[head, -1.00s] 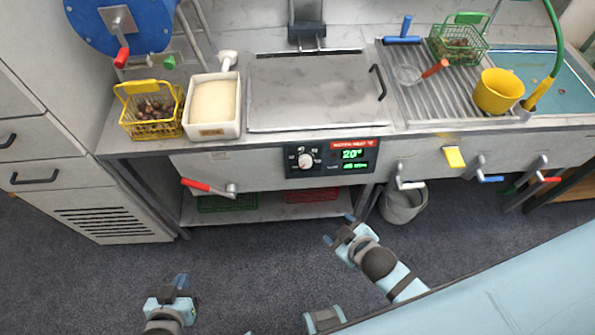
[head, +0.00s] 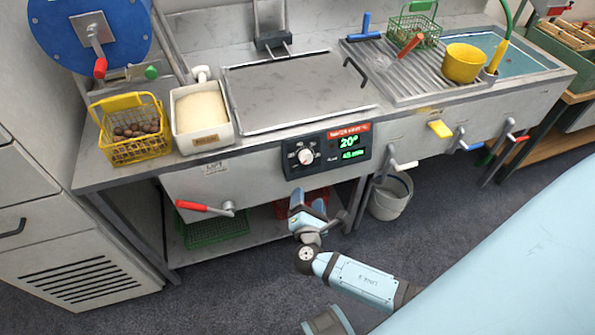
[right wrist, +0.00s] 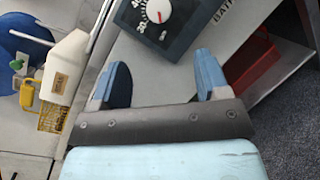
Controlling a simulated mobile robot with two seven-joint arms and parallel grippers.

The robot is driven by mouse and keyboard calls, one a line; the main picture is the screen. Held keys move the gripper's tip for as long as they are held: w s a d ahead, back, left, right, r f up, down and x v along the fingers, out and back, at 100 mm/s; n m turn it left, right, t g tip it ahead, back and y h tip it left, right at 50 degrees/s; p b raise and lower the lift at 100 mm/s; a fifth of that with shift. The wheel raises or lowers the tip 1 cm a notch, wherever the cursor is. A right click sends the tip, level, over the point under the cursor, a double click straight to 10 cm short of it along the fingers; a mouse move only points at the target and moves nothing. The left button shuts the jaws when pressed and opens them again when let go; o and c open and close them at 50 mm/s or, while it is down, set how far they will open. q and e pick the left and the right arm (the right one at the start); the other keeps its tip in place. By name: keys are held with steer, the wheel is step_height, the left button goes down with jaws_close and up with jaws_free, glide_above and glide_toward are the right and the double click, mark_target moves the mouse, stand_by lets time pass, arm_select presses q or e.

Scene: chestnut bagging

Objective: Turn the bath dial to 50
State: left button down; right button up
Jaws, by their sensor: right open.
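The bath dial (head: 305,157) is a white knob with a red mark on a black panel (head: 327,150) on the front of the bath. The green display beside it reads 20°. The dial also shows at the top of the right wrist view (right wrist: 159,11). My right gripper (head: 309,197) is below the panel, apart from the dial. In the right wrist view its two blue fingers (right wrist: 163,80) are spread wide with nothing between them, and the dial lies beyond them. My left gripper is out of view.
The lidded bath (head: 300,90) sits above the panel. A lever with a red handle (head: 192,206) sticks out at the lower left, and a white-handled one (head: 405,165) at the right. A bucket (head: 391,196) and crates stand below. The floor in front is clear.

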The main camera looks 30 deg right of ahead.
mark_target(307, 158)
steer(key=x, duration=1.2)
steer(key=shift+w+d+r+p, duration=0.15)
steer(key=shift+w+r+p, duration=0.05)
steer(key=shift+p, duration=0.2)
steer(key=shift+w+d, duration=0.35)
steer(key=shift+w, duration=0.25)
steer(key=shift+c, duration=0.5)
steer(key=c, duration=0.8)
